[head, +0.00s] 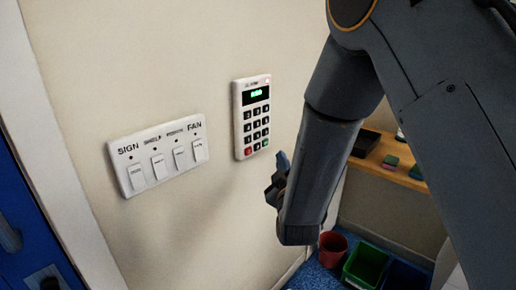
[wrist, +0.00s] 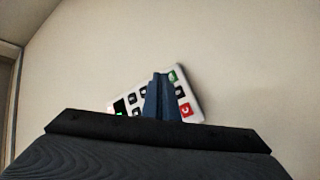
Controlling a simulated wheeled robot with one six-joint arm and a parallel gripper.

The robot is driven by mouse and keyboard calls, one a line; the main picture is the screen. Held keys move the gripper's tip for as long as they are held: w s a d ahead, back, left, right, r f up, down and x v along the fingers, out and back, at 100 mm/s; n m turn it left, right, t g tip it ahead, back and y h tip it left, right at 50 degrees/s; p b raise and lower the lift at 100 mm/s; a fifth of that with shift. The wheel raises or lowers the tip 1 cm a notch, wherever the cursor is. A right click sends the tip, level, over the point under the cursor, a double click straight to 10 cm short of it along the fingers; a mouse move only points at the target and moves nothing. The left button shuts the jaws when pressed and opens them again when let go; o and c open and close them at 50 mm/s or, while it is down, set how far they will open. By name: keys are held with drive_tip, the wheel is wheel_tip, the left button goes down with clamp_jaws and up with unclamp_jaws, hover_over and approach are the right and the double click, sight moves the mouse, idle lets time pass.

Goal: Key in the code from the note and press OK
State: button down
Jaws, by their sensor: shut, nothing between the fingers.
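The white keypad (head: 252,116) is fixed to the wall in the head view. It has black keys, a red key at lower left, a green key at lower right and a lit green display (head: 256,94) too small to read surely. My gripper (head: 279,165) is to the right of and below the keypad, apart from it in the head view. In the wrist view my gripper's fingers (wrist: 161,84) are shut and empty, and they cover part of the tilted keypad (wrist: 190,96). I see no note in either view.
A white switch panel (head: 158,155) with several labelled switches is on the wall left of the keypad. A blue door (head: 25,220) is at far left. A wooden shelf (head: 385,165), a red bin (head: 332,248) and a green bin (head: 366,264) are at lower right.

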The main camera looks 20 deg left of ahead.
drive_tip(key=shift+w+a+b, duration=0.15)
drive_tip(key=shift+w+a, duration=0.25)
drive_tip(key=shift+a, duration=0.5)
drive_tip(key=shift+w+a+b, duration=0.1)
drive_tip(key=shift+w+a, duration=0.25)
drive_tip(key=shift+a, duration=0.6)
drive_tip(key=shift+w+a+b, duration=0.15)
drive_tip(key=shift+w+a, duration=0.25)
drive_tip(key=shift+a, duration=0.5)
drive_tip(key=shift+w+a, duration=0.15)
drive_tip(key=shift+a, duration=0.25)
drive_tip(key=shift+w+a, duration=0.15)
drive_tip(key=shift+a, duration=0.15)
idle(0.6)
drive_tip(key=shift+s+d, duration=0.3)
drive_tip(key=shift+d, duration=0.4)
drive_tip(key=shift+d, duration=0.1)
drive_tip(key=shift+s+d, duration=0.35)
drive_tip(key=shift+d, duration=0.4)
drive_tip(key=shift+s+d, duration=0.3)
drive_tip(key=shift+d, duration=0.45)
drive_tip(key=shift+s+d, duration=0.35)
drive_tip(key=shift+d, duration=0.4)
idle(0.9)
